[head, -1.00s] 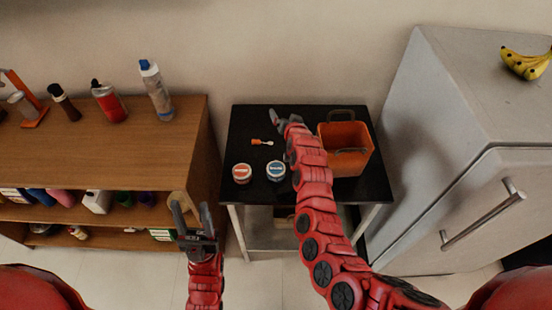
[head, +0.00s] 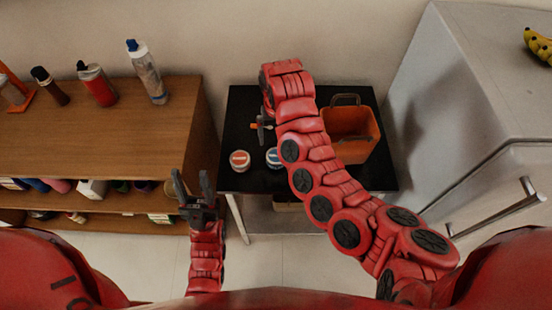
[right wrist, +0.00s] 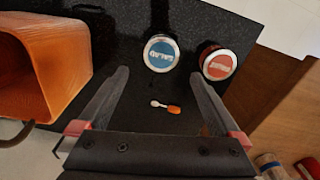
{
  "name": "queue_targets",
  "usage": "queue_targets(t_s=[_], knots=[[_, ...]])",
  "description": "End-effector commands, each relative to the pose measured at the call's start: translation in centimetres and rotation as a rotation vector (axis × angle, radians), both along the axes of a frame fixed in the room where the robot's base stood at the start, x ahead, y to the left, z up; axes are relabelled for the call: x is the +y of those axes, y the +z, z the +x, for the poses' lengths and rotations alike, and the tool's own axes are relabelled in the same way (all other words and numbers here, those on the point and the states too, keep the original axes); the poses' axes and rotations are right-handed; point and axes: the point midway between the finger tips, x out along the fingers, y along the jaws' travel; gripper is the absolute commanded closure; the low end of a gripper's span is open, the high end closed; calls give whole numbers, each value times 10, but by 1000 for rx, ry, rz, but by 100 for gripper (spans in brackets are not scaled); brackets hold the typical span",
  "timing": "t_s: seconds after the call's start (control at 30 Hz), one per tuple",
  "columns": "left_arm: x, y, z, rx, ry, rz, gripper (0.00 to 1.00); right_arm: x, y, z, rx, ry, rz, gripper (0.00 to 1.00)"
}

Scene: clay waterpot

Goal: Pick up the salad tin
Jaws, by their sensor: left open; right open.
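The salad tin (right wrist: 161,54) is a small round tin with a white rim and a blue lid lettered in white. It stands on the black table top, just beyond and between my right fingertips in the right wrist view. In the head view the tin (head: 272,157) shows partly, its right side hidden by my right arm. My right gripper (right wrist: 161,77) is open and empty, pointing at the tin. In the head view it (head: 262,125) is mostly hidden under my bent right arm. My left gripper (head: 190,176) is open and empty, in front of the wooden shelf.
A tin with an orange-red lid (head: 240,161) stands beside the salad tin. A small orange-handled brush or spoon (right wrist: 168,107) lies between my right fingers' lines of sight. An orange basket (head: 352,137) stands on the table's right side. A wooden shelf (head: 125,125) and a grey fridge (head: 440,110) flank the table.

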Motion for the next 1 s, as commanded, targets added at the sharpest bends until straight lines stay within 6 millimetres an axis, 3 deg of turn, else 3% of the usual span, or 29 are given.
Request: queue_targets(t_s=[0.13,0.27,0.3,0.57,0.8,1.0], knots=[[0,-12,0,0,0,0,50,1,-30,0,-1,1,-3,0],[0,-18,0,0,0,0,50,0,-47,1,-5,3,-2,0],[0,-10,0,0,0,0,50,-2,-49,1,-3,0,-4,0],[0,-3,0,0,0,0,50,0,-68,1,-2,2,-1,0],[0,16,0,0,0,0,50,3,-93,-2,0,2,-1,0],[0,19,0,0,0,0,50,2,-114,-1,-2,2,-3,0]])
